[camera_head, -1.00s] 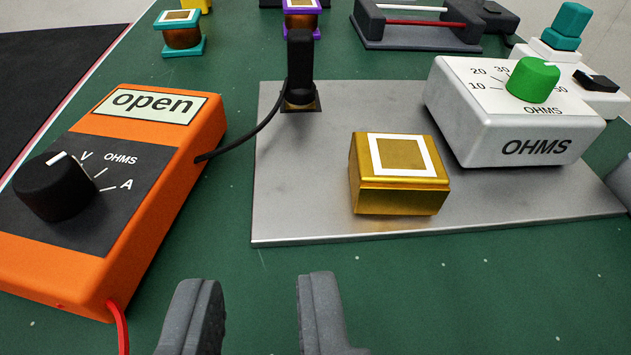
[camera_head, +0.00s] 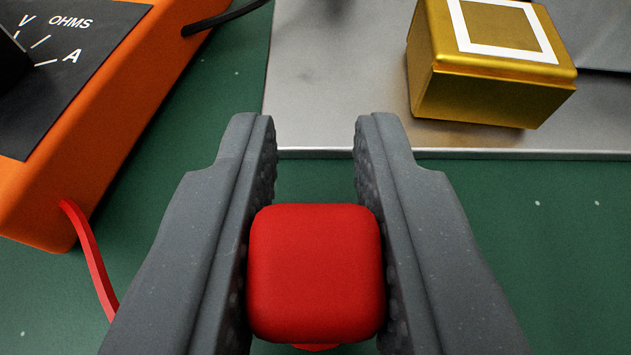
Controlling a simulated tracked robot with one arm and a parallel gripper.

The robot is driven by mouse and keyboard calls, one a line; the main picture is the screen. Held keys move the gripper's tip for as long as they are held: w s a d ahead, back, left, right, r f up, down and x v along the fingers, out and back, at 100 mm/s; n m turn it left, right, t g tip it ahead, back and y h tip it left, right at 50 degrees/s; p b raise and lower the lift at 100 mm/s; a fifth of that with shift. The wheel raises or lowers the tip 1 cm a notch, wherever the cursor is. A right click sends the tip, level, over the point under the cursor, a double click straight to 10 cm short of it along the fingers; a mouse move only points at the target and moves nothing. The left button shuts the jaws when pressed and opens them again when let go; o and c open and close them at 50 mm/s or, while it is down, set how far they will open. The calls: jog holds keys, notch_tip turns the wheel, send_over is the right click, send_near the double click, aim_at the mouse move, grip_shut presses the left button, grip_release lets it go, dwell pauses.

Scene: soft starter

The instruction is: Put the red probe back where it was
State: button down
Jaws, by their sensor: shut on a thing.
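The red probe (camera_head: 316,272) shows as a red rounded block between the two grey fingers of my gripper (camera_head: 316,235). My gripper is shut on it, with a finger against its left and right sides. Its lower part is mostly hidden, with only a bit of red below the block. A red lead (camera_head: 88,255) runs from the orange meter (camera_head: 110,120) down behind the left finger. I cannot see where it ends.
A metal plate (camera_head: 330,90) lies ahead, with a gold block (camera_head: 480,85) at its right. The orange meter stands at the left, with a black lead (camera_head: 225,18) at its upper side. Green mat (camera_head: 560,240) is clear at the right.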

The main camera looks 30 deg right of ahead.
jog(key=shift+f, duration=0.1)
jog(key=c, duration=1.3)
grip_release()
jog(key=shift+s+a+r, duration=0.3)
jog(key=shift+s+r, duration=0.15)
jog(key=p+v, duration=0.3)
jog(key=v, duration=0.8)
jog(key=shift+w, duration=0.1)
